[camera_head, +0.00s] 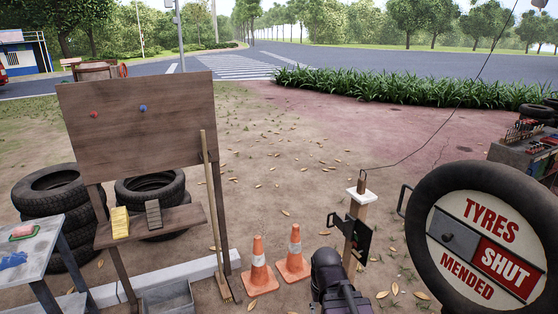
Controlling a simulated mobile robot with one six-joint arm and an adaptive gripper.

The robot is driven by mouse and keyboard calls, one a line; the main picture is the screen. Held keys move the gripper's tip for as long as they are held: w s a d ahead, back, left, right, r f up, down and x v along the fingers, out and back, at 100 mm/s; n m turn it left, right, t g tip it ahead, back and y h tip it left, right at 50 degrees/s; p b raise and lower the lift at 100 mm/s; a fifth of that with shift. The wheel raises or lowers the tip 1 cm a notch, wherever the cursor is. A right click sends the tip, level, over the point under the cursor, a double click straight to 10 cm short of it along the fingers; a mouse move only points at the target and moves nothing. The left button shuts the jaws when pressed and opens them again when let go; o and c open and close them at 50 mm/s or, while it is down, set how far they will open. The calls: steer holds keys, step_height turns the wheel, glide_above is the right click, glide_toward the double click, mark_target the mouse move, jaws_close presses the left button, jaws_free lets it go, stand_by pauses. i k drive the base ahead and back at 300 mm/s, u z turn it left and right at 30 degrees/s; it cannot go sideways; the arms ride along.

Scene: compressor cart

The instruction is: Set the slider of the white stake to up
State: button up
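The stake (350,252) is an upright wooden post with a white cap (358,197), right of the middle. A thin line runs from its top up to the right. A dark plate (361,238) is fixed on the post, with a black bracket-like handle (331,221) sticking out to its left. I cannot tell for sure which of these is the slider, or its setting. My dark arm rises from the bottom edge just in front of the stake and hides its foot. I cannot make out my gripper's fingers.
Two orange cones (259,268) stand left of the stake. A round tyre sign (487,240) with a handle is close on the right. A wooden board (140,125) with a shelf, a broom (214,205) and stacked tyres (45,195) stand left. Open ground lies behind the stake.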

mark_target(347, 226)
steer(key=u, duration=0.25)
steer(key=i, duration=1.2)
steer(key=z, duration=0.25)
